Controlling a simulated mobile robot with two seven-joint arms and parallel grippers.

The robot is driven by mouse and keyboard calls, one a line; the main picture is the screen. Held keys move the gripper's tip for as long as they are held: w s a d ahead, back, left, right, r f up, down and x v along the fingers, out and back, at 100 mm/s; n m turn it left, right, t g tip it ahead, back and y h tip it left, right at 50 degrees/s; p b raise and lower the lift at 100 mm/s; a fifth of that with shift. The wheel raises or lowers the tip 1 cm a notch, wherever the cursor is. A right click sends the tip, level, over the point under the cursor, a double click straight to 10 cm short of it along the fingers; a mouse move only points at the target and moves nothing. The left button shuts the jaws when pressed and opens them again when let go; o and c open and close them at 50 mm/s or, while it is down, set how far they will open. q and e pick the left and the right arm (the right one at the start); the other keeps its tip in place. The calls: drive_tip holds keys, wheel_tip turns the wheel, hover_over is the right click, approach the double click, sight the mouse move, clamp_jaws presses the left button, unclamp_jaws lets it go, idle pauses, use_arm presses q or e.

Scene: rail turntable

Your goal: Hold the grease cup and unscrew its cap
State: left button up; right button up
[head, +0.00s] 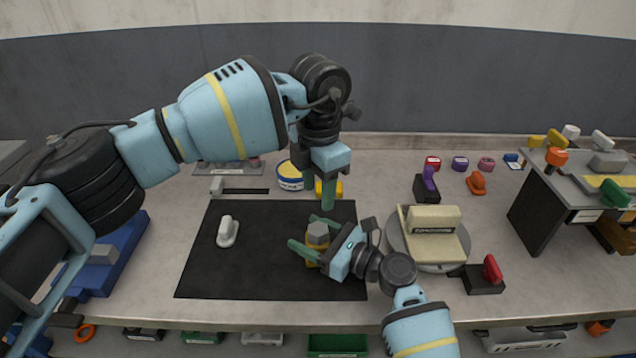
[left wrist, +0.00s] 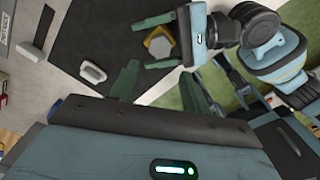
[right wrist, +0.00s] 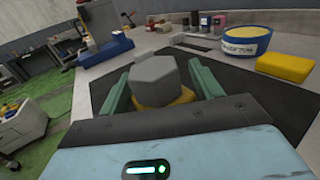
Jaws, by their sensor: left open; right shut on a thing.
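The grease cup has a yellow body (head: 312,257) and a grey hexagonal cap (head: 317,233), and stands on the black mat (head: 240,275). My right gripper (head: 311,240) is shut on the cup from the right side. In the right wrist view the grey cap (right wrist: 153,76) shows above the yellow body, between the two green fingers. My left gripper (head: 318,188) is open and empty, pointing down above and behind the cup. In the left wrist view its spread fingers (left wrist: 160,85) are apart from the cap (left wrist: 158,46).
A white rounded piece (head: 227,232) lies on the mat's left. A blue and yellow tin (head: 290,177) and a yellow block (head: 340,189) stand behind. A round plate (head: 457,250) with a cream block (head: 433,218) is to the right. The mat's front left is clear.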

sight(318, 228)
use_arm(q)
wheel_tip(318, 228, down, 11)
drive_tip(key=shift+r, duration=0.2)
idle(0.4)
drive_tip(key=c, duration=0.9)
drive_tip(key=shift+o, duration=0.2)
drive_tip(key=n, duration=0.4)
drive_tip(key=shift+n, duration=1.1)
drive_tip(key=n, duration=0.3)
drive_tip(key=shift+n, duration=1.5)
